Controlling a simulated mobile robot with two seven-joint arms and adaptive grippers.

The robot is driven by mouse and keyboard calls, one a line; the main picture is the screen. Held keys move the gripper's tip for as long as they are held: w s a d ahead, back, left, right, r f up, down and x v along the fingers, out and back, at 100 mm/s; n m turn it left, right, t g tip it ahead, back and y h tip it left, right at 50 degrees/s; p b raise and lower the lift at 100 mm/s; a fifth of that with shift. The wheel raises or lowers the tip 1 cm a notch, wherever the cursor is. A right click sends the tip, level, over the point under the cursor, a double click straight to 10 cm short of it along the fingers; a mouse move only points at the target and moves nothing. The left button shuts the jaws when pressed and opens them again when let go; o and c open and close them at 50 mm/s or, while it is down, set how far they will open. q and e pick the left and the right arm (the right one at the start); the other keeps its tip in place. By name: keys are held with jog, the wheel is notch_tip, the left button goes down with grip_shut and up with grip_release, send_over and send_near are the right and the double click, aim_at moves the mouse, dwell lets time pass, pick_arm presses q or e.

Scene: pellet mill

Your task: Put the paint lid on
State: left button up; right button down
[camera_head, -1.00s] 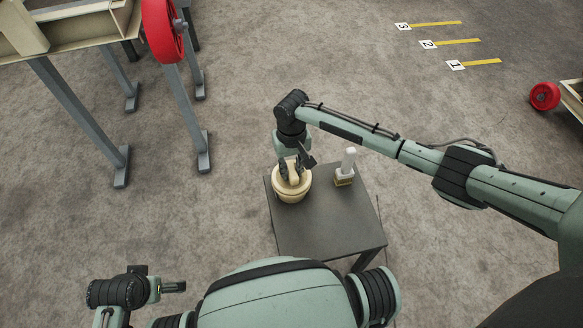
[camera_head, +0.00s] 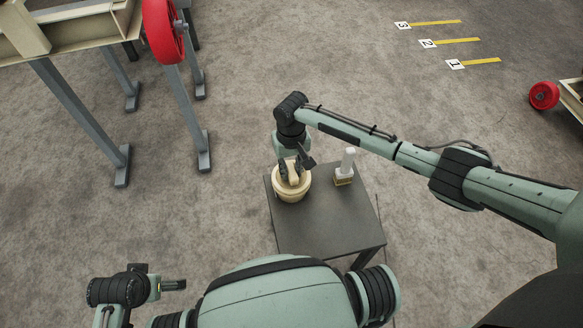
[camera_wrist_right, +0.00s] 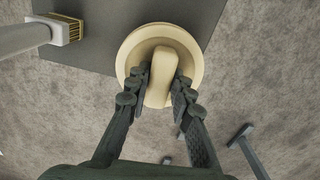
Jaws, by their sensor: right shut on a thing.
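The cream paint pot (camera_head: 291,197) stands at the far left corner of the small dark table. The cream paint lid (camera_wrist_right: 185,52), with a raised bar handle (camera_wrist_right: 161,76), is over the pot's mouth. Whether it sits flush cannot be told. My right gripper (camera_head: 291,172) is above the pot, its fingers on both sides of the handle and shut on it, as the right wrist view (camera_wrist_right: 160,88) shows. My left gripper (camera_head: 172,285) is at the lower left, away from the table; its jaws cannot be made out.
The front of the table top is clear. A metal frame with a red wheel (camera_head: 163,30) is at the upper left. Numbered floor marks (camera_head: 455,65) are at the upper right.

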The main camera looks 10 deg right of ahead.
jog(key=shift+p, duration=0.4)
dwell(0.7)
jog(key=shift+f, duration=0.1)
jog(key=c, duration=1.3)
grip_release()
jog(key=shift+o, duration=0.4)
jog(key=o, duration=0.5)
jog(key=shift+c, duration=0.2)
jog(key=shift+r, duration=3.55)
jog(key=shift+f, duration=0.15)
